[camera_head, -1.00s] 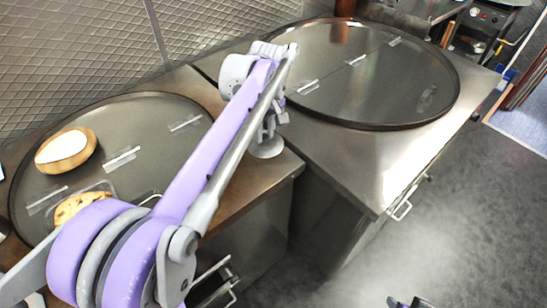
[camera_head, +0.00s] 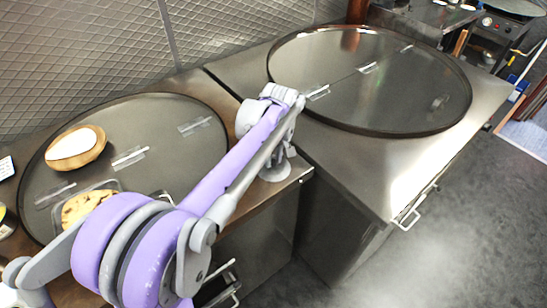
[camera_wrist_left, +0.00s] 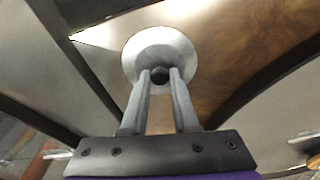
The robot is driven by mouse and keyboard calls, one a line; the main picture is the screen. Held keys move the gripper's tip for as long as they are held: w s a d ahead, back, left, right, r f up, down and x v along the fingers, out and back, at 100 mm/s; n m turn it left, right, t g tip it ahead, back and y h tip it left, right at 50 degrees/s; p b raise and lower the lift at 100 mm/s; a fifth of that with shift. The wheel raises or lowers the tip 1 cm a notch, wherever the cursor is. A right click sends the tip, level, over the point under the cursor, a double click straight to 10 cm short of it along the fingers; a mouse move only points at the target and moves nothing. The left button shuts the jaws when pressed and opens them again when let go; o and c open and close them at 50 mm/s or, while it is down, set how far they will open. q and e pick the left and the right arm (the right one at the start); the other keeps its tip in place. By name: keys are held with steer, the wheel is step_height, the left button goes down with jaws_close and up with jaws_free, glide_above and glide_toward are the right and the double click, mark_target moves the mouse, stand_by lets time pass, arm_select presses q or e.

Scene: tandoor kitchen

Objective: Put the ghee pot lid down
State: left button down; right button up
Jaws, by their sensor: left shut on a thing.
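The ghee pot lid is a small round pale metal disc with a dark knob; it (camera_wrist_left: 160,45) shows in the left wrist view just past my fingertips. My left gripper (camera_wrist_left: 160,77) is shut on the knob. In the head view the lid (camera_head: 273,173) is under my left gripper (camera_head: 283,152), at the right end of the brown wooden counter (camera_head: 252,207), near its front corner. I cannot tell whether the lid touches the counter. The ghee pot is not clearly seen. My right gripper is not in view.
A large round dark plate (camera_head: 165,110) lies on the left counter, with a wooden bowl (camera_head: 88,160) and a flatbread (camera_head: 82,207) on it. Another large round plate (camera_head: 340,100) covers much of the steel counter (camera_head: 375,180) to the right. Steel around its front is clear.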

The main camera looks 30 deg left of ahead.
mark_target(276, 170)
arm_select(q)
steer(key=c, duration=0.7)
jaws_free()
steer(key=shift+r, duration=0.1)
step_height(276, 170, up, 12)
steer(key=d+p, duration=0.1)
steer(key=s+d+f+m+t, duration=0.1)
steer(key=s+d+f+m, duration=0.2)
steer(key=s+f, duration=0.2)
steer(key=s+d+f+m+t, duration=0.2)
steer(key=s+f, duration=0.4)
steer(key=s, duration=0.3)
steer(key=s+d+f+m+t+h, duration=0.1)
steer(key=s+d+f+m, duration=0.3)
steer(key=s+f+m, duration=0.1)
steer(key=shift+s+d+f+m, duration=0.15)
steer(key=shift+s+m, duration=0.45)
steer(key=shift+s, duration=0.8)
